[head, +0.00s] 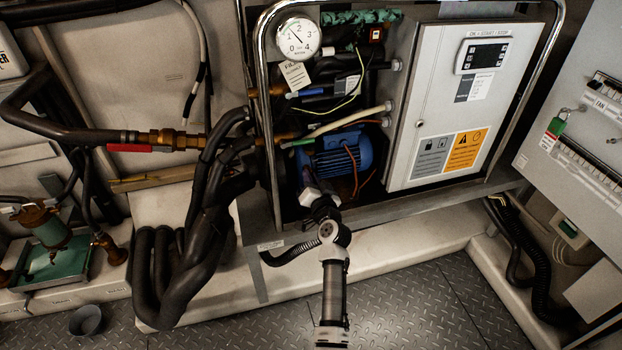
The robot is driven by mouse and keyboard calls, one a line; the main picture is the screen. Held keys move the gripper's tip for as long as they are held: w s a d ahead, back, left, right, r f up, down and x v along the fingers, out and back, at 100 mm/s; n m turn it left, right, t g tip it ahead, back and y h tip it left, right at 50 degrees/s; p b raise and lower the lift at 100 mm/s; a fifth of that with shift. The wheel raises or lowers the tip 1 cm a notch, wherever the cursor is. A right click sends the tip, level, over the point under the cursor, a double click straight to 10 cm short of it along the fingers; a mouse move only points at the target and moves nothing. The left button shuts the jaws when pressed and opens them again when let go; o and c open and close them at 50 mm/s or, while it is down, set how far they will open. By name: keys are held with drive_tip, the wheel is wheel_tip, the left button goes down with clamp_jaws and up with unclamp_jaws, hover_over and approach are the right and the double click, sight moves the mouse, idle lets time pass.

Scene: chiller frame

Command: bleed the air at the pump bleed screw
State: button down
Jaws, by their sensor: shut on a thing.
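The pump's blue finned motor (345,153) lies inside the open lower left part of the chiller frame in the head view. My gripper (313,188) reaches up from the floor side to the left front of the motor. It is shut on a small part there, which the gripper itself hides. I cannot make out the bleed screw or its position. The round pressure gauge (298,38) above has its needle pointing up and left, between 1 and 2.
Pale and green hoses (345,122), wires and a paper tag (295,74) crowd the space above my gripper. A grey control cabinet (425,110) stands close on the right. Thick black pipes (190,245) run at left. A dark cup (86,320) stands on the floor.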

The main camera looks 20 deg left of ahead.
drive_tip(key=m+p, duration=0.2)
drive_tip(key=m, duration=0.9)
drive_tip(key=shift+m+p, duration=0.3)
idle(0.4)
drive_tip(key=c, duration=1.6)
unclamp_jaws()
drive_tip(key=b+v, duration=0.2)
drive_tip(key=v, duration=1.2)
